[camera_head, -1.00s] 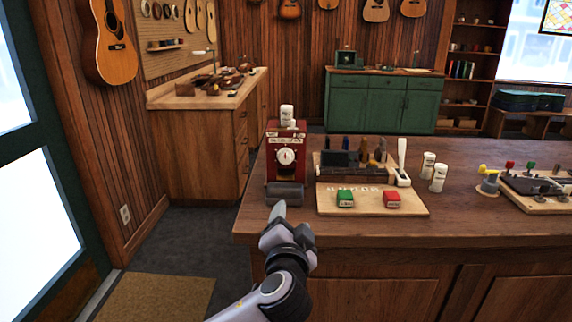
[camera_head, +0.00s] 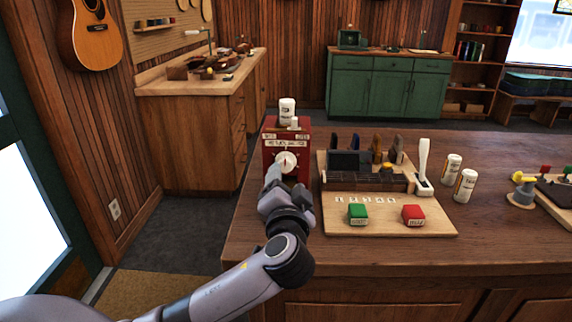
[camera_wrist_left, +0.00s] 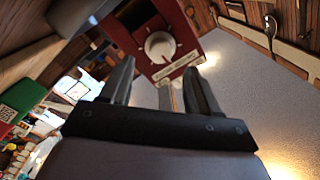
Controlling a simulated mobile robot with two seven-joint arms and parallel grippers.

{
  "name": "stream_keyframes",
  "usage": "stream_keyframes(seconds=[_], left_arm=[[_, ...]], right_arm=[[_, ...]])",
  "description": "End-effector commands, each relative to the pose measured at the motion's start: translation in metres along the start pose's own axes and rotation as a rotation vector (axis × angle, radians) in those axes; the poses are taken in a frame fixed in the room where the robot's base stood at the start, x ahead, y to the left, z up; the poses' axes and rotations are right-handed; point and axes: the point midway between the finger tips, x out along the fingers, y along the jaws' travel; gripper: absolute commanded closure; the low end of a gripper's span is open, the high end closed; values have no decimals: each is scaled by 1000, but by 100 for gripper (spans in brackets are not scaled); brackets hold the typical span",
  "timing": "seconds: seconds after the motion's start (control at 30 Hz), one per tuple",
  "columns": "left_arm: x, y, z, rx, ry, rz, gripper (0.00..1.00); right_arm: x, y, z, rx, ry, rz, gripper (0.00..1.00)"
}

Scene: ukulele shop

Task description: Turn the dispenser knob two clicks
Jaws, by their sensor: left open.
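The dispenser is a red box (camera_head: 301,140) at the left end of the wooden counter. Its round white knob (camera_head: 287,161) is on the front face, with a dark pointer mark. In the left wrist view the knob (camera_wrist_left: 160,46) lies just beyond and between the fingertips, seemingly apart from them. My left gripper (camera_head: 273,173) is in front of the dispenser, pointing at the knob and hiding the lower front. In the left wrist view its two fingers (camera_wrist_left: 163,75) are spread with nothing between them. My right gripper is not in view.
Two white bottles (camera_head: 465,186) stand farther right. The counter's front right is clear.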

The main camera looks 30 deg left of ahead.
Motion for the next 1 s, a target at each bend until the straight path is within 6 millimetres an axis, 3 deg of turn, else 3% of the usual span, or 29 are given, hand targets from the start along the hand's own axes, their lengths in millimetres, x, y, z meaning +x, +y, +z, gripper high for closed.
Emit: stream_keyframes(seconds=[0.2, 0.4, 0.77, 0.8, 0.93, 1.0], left_arm=[[34, -3, -1, 2, -1, -4, 39], [54, -1, 0, 1, -1, -1, 39], [60, -1, 0, -1, -1, -1, 39], [60, -1, 0, -1, -1, -1, 42], [60, -1, 0, -1, -1, -1, 83], [60, -1, 0, -1, -1, -1, 84]], right_arm=[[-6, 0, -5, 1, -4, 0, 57], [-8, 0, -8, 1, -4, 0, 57], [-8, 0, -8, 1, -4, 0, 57], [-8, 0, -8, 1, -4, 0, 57], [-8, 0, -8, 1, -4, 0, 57], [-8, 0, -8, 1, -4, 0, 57]])
